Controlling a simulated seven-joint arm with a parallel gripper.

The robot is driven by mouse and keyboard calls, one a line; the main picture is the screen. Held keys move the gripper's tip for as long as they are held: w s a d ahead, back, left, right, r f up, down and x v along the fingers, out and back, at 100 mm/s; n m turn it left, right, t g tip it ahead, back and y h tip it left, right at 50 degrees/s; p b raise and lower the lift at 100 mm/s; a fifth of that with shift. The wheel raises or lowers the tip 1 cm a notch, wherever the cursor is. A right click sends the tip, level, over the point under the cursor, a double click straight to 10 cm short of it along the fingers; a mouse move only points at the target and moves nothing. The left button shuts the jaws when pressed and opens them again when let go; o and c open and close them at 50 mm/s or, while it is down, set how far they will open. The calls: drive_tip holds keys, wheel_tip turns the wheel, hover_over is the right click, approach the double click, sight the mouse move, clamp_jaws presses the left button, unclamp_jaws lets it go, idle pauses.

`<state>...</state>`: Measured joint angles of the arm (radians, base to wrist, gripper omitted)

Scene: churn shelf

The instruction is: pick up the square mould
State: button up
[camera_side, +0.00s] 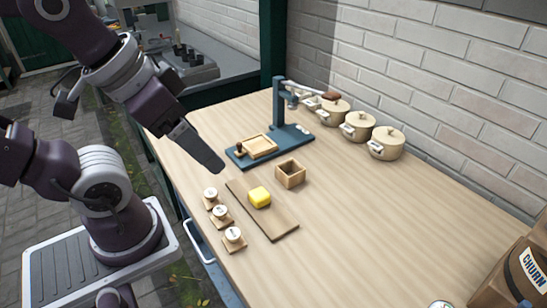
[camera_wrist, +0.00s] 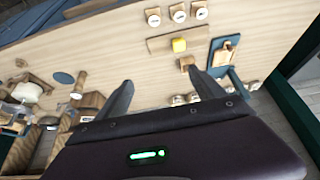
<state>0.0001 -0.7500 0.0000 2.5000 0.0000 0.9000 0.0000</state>
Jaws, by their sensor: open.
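The square mould (camera_side: 290,174) is a small open-topped wooden box on the table, between the blue press and the board with the yellow block. It also shows in the wrist view (camera_wrist: 186,61), close to the tip of the right finger in the picture, which may hide part of it. My gripper (camera_side: 218,167) is above the table, to the left of the mould in the side view and apart from it. In the wrist view my gripper (camera_wrist: 159,75) has its two fingers spread wide with nothing between them.
A yellow block (camera_side: 259,197) sits on a wooden board (camera_side: 284,225). Several round stamps (camera_side: 220,212) stand left of it. The blue press (camera_side: 279,118) holds a wooden tray (camera_side: 262,147). Cream pots (camera_side: 386,143) line the wall. A churn crate (camera_side: 522,270) stands front right. The table's middle right is clear.

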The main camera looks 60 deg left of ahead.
drive_tip(key=n+g, duration=0.6)
drive_tip(key=n, duration=1.2)
hover_over(292, 171)
drive_tip(key=s+d, duration=0.2)
drive_tip(key=d, duration=0.1)
wheel_tip(292, 171, down, 20)
drive_tip(key=f, duration=0.6)
drive_tip(key=shift+s+f, duration=0.15)
drive_tip(key=shift+s, duration=0.1)
drive_tip(key=shift+c, duration=0.4)
